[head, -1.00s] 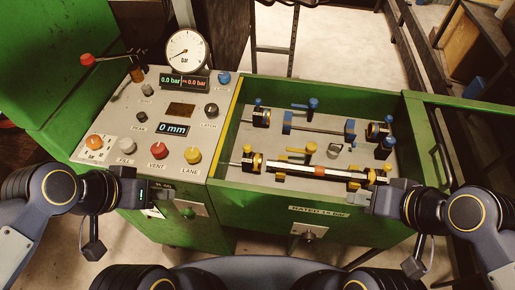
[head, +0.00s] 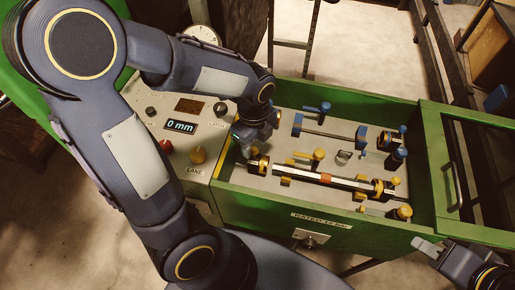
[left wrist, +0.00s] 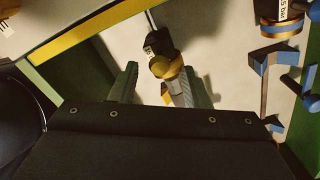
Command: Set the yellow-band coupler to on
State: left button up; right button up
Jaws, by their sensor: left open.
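The yellow-band coupler (head: 261,165) is a dark fitting with a yellow ring at the left end of the lower hose in the green tray. In the left wrist view the coupler (left wrist: 164,66) lies ahead, between the lines of my fingers, with the pale hose running from it towards me. My left gripper (head: 243,147) is open above the tray's left end, close to the coupler; in the wrist view my fingers (left wrist: 158,78) stand either side of it, and I cannot tell whether they touch. My right gripper (head: 428,246) is outside the tray at the lower right; its jaw gap is unclear.
The tray's green front wall (head: 290,208) and yellow-edged left side bound the space. Blue-marked fittings (head: 318,109) sit behind the hose, with another yellow-ringed fitting (head: 379,188) at its right end. My left arm hides much of the panel.

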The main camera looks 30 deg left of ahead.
aim_at(254, 148)
pick_arm(q)
jog(key=shift+f, duration=1.7)
jog(key=shift+c, duration=0.3)
grip_shut()
